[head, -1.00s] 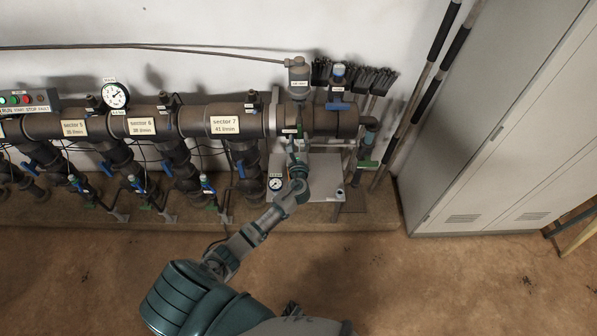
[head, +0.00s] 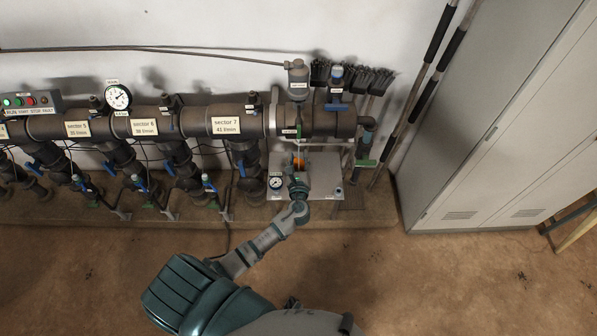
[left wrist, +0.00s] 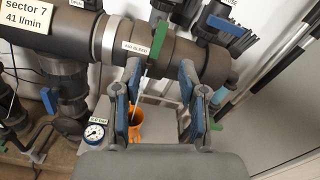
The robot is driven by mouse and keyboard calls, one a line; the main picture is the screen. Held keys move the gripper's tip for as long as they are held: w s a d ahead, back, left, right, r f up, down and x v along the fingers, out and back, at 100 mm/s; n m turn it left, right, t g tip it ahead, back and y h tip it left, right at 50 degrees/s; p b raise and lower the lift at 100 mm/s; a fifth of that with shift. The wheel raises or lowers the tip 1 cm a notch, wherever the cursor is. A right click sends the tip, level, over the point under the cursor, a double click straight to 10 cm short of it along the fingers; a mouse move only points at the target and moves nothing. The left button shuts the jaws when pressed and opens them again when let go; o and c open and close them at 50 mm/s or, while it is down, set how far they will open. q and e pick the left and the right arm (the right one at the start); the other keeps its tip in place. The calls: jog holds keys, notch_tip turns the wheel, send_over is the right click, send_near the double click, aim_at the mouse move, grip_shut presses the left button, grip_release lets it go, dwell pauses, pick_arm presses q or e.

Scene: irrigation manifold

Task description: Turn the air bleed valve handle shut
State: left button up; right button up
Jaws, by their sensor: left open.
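The air bleed valve handle is a green lever (left wrist: 161,33), at the top centre of the left wrist view. It sticks up at a slant beside the "AIR BLEED" label (left wrist: 136,47) on the dark end of the main pipe (head: 325,121). In the head view the left gripper (head: 298,182) is in front of and below the pipe end, apart from the handle. My right gripper is not in view.
An orange cup-like object (left wrist: 137,121) is visible between my fingers, beyond them. A small gauge (left wrist: 94,132) is at left. A blue lever (head: 338,107) and a lower green handle (head: 366,163) are at right. A grey cabinet (head: 480,130) stands right; the floor in front is clear.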

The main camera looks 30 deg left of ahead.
pick_arm(q)
jog(key=p+v, duration=0.1)
jog(key=v, duration=0.5)
jog(key=shift+s+p, duration=0.15)
jog(key=shift+p, duration=0.15)
jog(key=v, duration=1.2)
dwell(0.3)
